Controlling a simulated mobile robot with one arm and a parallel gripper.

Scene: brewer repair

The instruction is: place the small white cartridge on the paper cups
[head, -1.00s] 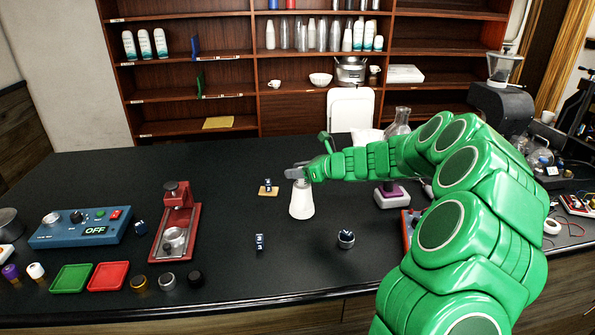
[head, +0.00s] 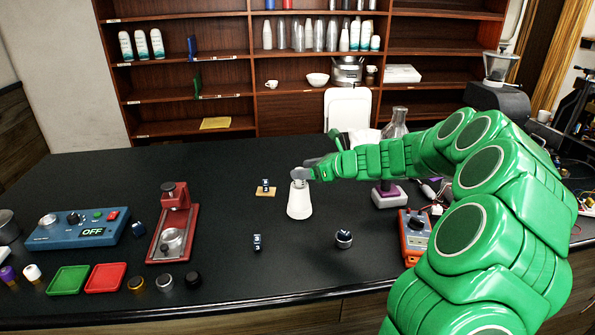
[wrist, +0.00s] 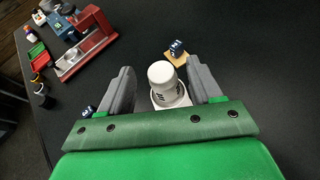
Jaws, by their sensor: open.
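A white, tapering stack, which looks like the upturned paper cups (head: 299,207), stands upright on the black table in the head view. In the wrist view a small white cylinder with dark slots, which looks like the cartridge (wrist: 161,72), stands over the wider white rim of the cups (wrist: 184,99). It appears upright and resting on them, though the contact is partly hidden. My gripper (head: 304,174) is at the top of the stack. In the wrist view its grey fingers (wrist: 162,88) are spread wide, one either side of the cartridge, with gaps to both.
A small dark block on a tan pad (head: 265,190) lies just left of the cups. A dark cube (head: 257,242) and a round dark-topped piece (head: 344,239) lie nearer. The red press (head: 174,230) stands left; an orange meter (head: 414,236) lies right.

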